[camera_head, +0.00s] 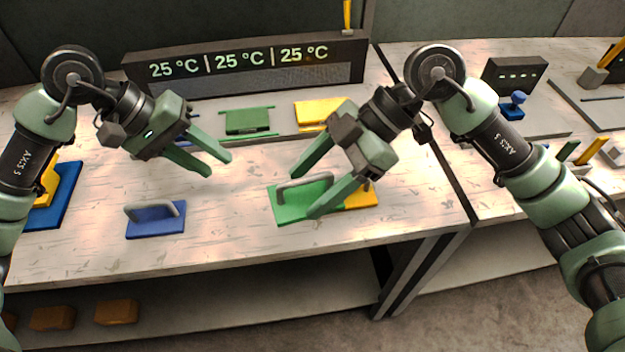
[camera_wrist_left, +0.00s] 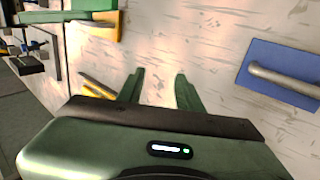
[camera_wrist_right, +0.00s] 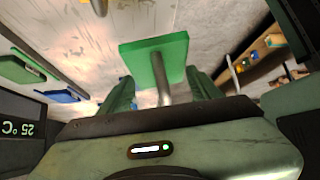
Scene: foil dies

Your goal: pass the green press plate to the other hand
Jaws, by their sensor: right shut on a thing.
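The green press plate (camera_head: 287,212) is a flat green plate with a grey bar handle (camera_head: 306,183). It is at the middle right of the near table. My right gripper (camera_head: 298,198) is shut on its handle; the right wrist view shows the handle (camera_wrist_right: 161,85) between the fingers and the plate (camera_wrist_right: 150,50) beyond. I cannot tell clearly whether the plate is clear of the table. My left gripper (camera_head: 218,165) is open and empty above the table, left of the green plate. Its spread fingers also show in the left wrist view (camera_wrist_left: 160,76).
A blue plate with a grey handle (camera_head: 156,222) lies near the front edge, below my left gripper. A yellow plate (camera_head: 362,197) is partly hidden behind the green one. A dark display (camera_head: 245,68) stands at the back. Bare table lies between the blue and green plates.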

